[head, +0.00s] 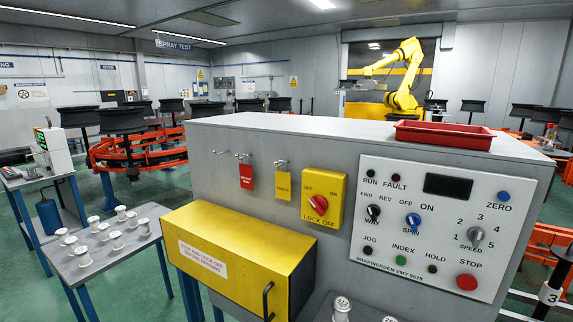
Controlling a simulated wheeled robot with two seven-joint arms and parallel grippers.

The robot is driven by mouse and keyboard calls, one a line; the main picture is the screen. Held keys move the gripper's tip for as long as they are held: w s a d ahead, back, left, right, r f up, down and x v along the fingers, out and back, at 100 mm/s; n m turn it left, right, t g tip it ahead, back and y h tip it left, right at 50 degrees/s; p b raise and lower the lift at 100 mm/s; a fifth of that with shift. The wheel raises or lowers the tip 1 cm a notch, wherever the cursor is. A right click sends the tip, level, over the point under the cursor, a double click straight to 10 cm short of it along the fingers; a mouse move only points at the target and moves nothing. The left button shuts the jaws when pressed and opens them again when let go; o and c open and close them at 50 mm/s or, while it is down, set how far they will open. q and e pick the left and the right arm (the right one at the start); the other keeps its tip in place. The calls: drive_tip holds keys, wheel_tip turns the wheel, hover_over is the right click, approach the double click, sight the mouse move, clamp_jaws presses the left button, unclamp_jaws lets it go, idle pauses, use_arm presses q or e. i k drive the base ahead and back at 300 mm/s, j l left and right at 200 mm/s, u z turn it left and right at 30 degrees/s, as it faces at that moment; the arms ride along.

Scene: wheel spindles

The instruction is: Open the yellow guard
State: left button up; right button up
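The yellow guard (238,250) is a box-shaped cover on the front of the grey cabinet, left of centre in the head view. It carries a white label with red lettering. A black bar handle (268,300) stands at its lower right end. The guard looks closed, with its top and front faces whole, and what is under it is hidden. Neither of my grippers shows in the head view.
The grey cabinet (330,138) bears a yellow lock-off switch (323,198), hanging tags and a control panel (440,228). A red tray (444,134) lies on top. A side table (110,262) with several white spindles stands at left. White cylindrical parts (341,309) are below the panel.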

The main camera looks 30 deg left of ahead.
sight(249, 260)
drive_tip(key=j+u, duration=0.1)
drive_tip(key=u, duration=0.65)
drive_tip(key=j+u, duration=0.1)
drive_tip(key=u, duration=0.3)
drive_tip(key=i+u, duration=0.1)
drive_tip(key=u, duration=0.3)
